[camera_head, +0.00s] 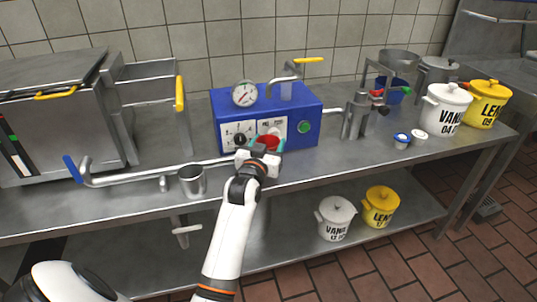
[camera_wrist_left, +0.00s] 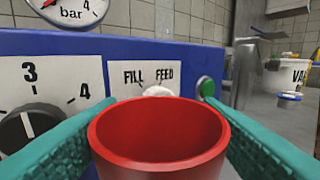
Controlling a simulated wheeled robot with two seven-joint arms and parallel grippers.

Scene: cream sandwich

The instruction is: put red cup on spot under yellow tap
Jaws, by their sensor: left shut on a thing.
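The red cup (camera_head: 267,141) is in my left gripper (camera_head: 261,155), in front of the blue machine (camera_head: 267,100). In the left wrist view the open-topped red cup (camera_wrist_left: 158,140) sits upright between the two teal finger pads, which are shut on it. Its inside looks empty. Behind it are the machine's FILL/FEED panel and a green button (camera_wrist_left: 206,88). A tap with a yellow handle (camera_head: 308,60) stands on top of the blue machine. Another yellow handle (camera_head: 180,93) is on the steel unit at left. The spot is not clearly visible. My right gripper is not in view.
A steel stand (camera_head: 356,115), small blue-topped jar (camera_head: 402,140) and white pot (camera_head: 444,109) are to the right. Bare counter (camera_head: 340,155) lies right of my gripper.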

